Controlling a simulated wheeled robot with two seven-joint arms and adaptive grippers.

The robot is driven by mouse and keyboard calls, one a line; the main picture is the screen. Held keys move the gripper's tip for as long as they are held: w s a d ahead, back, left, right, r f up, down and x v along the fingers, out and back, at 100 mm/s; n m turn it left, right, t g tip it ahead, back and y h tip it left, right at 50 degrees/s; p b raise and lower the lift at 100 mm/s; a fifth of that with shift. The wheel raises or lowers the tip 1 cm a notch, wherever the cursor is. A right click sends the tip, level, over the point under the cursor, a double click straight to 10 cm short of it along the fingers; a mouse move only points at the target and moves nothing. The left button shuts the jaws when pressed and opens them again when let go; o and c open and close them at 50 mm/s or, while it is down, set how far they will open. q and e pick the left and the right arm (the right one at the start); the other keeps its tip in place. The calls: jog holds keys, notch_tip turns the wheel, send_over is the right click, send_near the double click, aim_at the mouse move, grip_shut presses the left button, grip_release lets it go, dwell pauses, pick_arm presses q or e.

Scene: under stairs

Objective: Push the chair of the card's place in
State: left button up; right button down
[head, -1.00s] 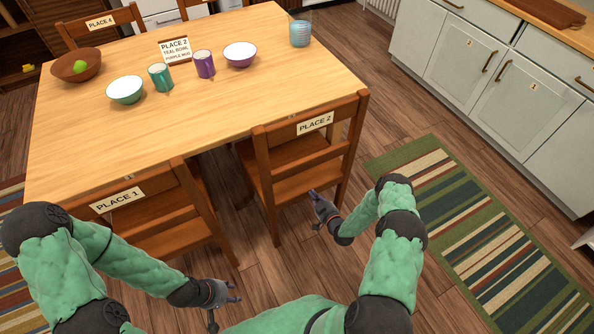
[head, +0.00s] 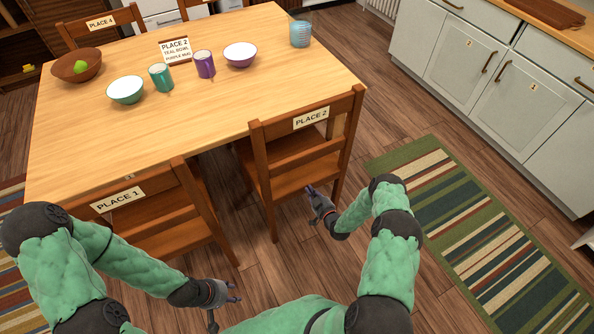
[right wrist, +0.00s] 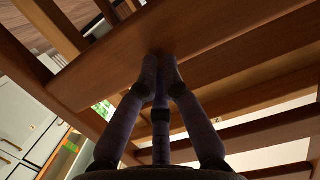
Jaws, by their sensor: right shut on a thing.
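The card (head: 176,50) on the table reads Place 2, teal bowl, purple mug. The wooden chair labelled Place 2 (head: 285,156) stands at the table's near right side, its back towards me. My right gripper (head: 310,192) is low behind this chair's back. In the right wrist view its fingers (right wrist: 159,68) are closed together at a wooden rail of the chair (right wrist: 125,62). My left gripper (head: 230,304) is open and empty over the floor, right of the Place 1 chair (head: 160,205). The seat of the Place 2 chair is partly hidden by its back.
The table (head: 230,105) holds a teal bowl (head: 126,91), teal mug (head: 161,77), purple mug (head: 205,65), purple bowl (head: 240,55), brown bowl (head: 88,72) and blue glass (head: 300,34). A striped rug (head: 470,240) and grey cabinets (head: 470,70) lie right. Floor shows between the two near chairs.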

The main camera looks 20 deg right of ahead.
aim_at(304, 184)
jog(key=shift+f+x, duration=0.2)
jog(key=shift+x, duration=2.1)
jog(key=shift+f+x, duration=0.2)
jog(key=shift+x, duration=2.1)
jog(key=shift+s+f, duration=0.1)
jog(key=shift+s, duration=0.3)
jog(key=shift+f+p+v, duration=0.2)
jog(key=shift+p+v, duration=0.5)
jog(key=shift+v, duration=0.45)
jog(key=f+p+v, duration=0.2)
jog(key=p+v, duration=0.1)
jog(key=v, duration=1.1)
jog(key=shift+s+f, duration=0.2)
jog(key=shift+f, duration=0.1)
jog(key=shift+d, duration=0.1)
